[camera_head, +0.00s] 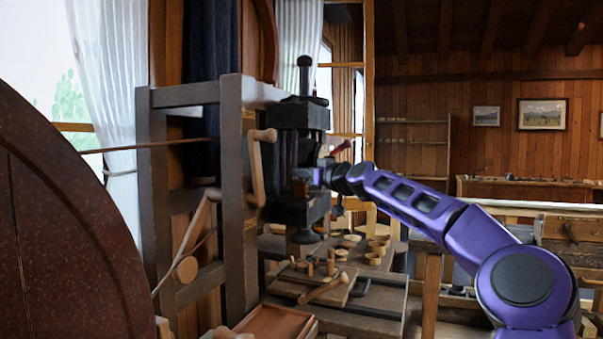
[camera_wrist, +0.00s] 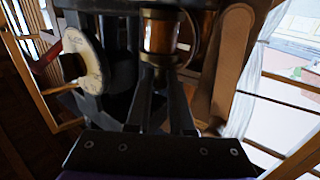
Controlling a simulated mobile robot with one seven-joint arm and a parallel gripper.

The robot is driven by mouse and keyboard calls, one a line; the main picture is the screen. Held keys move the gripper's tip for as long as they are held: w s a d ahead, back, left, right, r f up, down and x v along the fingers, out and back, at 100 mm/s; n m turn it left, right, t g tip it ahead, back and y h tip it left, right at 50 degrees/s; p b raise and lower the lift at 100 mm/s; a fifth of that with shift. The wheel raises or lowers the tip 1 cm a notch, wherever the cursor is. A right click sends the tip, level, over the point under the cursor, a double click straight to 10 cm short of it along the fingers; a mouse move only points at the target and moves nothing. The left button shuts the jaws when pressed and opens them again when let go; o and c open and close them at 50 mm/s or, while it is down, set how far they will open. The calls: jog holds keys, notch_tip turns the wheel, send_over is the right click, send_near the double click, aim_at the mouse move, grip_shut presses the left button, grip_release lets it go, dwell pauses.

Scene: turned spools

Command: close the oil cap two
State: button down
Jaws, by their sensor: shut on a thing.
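A small amber oil cup (camera_wrist: 160,35) with brass bands shows at the top centre of the wrist view. In the head view a small amber-brown part (camera_head: 300,188) sits on the dark machine head. My gripper (camera_wrist: 160,72) reaches up to the cup. Its two dark fingers converge on a brass cap-like collar (camera_wrist: 158,57) at the cup's near end, which I take as the oil cap. In the head view my gripper (camera_head: 319,176) is small and meets the machine from the right. The cap's seating and the exact finger contact are partly hidden.
A dark machine head (camera_head: 298,115) stands on a wooden frame (camera_head: 232,170) with a wooden crank (camera_head: 256,165) at left. A pale round dial (camera_wrist: 88,60) is close left of my fingers. A bench (camera_head: 335,315) with turned wooden pieces lies below.

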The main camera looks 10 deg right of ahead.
jog(key=y+p, duration=0.1)
jog(key=n+g+y+p, duration=0.1)
jog(key=n+y, duration=0.1)
jog(key=shift+w+d+r+g+p, duration=0.3)
jog(key=shift+w+d+p, duration=0.05)
jog(key=shift+p, duration=0.05)
jog(key=shift+w+d+f+n+g+y+p, duration=0.1)
jog(key=shift+w+f+n+g+y+p, duration=0.05)
jog(key=shift+n+g+y+p, duration=0.65)
jog(key=c, duration=0.8)
grip_release()
jog(key=shift+f, duration=0.1)
jog(key=b+v, duration=0.1)
jog(key=v, duration=0.7)
jog(key=b+v, duration=0.2)
jog(key=v, duration=0.7)
jog(key=shift+d+f, duration=0.2)
